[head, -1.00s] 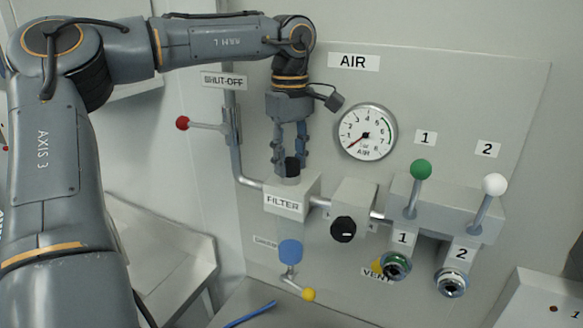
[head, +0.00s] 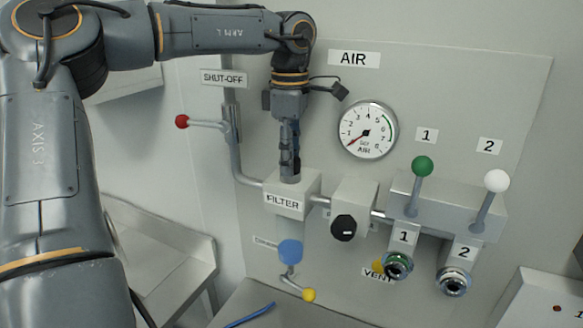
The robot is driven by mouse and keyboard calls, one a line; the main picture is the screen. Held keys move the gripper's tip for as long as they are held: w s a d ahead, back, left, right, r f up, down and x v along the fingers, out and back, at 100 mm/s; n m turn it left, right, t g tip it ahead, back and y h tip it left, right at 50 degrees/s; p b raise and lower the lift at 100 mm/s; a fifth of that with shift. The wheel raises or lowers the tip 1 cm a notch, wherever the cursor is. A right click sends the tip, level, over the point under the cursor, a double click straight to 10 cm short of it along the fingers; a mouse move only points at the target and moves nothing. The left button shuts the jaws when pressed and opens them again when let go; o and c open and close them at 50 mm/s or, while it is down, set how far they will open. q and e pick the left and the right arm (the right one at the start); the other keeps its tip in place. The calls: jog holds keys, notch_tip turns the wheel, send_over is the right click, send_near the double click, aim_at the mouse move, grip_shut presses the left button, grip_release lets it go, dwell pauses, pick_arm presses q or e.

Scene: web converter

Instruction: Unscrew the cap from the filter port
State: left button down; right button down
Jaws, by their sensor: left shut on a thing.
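The filter block (head: 292,187) is a pale grey box labelled FILTER on the air panel. Its port is on the top face. My left gripper (head: 290,172) points straight down over that port, with its fingers turned edge-on to the view. It is shut on the dark cap, which the fingers now almost wholly hide. I cannot tell whether the cap has lifted from its seat. My right gripper is not in view.
The red-knobbed shut-off lever (head: 182,121) stands left of the gripper, and the pressure gauge (head: 367,131) right of it. A black regulator knob (head: 343,228) and green (head: 422,166) and white (head: 496,180) ball levers are further right.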

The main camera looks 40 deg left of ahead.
pick_arm(q)
jog(key=shift+s+d+r+n, duration=0.1)
jog(key=shift+s+n, duration=0.05)
jog(key=shift+n, duration=0.15)
jog(key=n, duration=0.3)
jog(key=shift+s+d+r+b, duration=0.2)
jog(key=shift+s+d+b, duration=0.05)
jog(key=shift+d+b, duration=0.05)
jog(key=shift+n, duration=0.4)
jog(key=shift+a, duration=0.15)
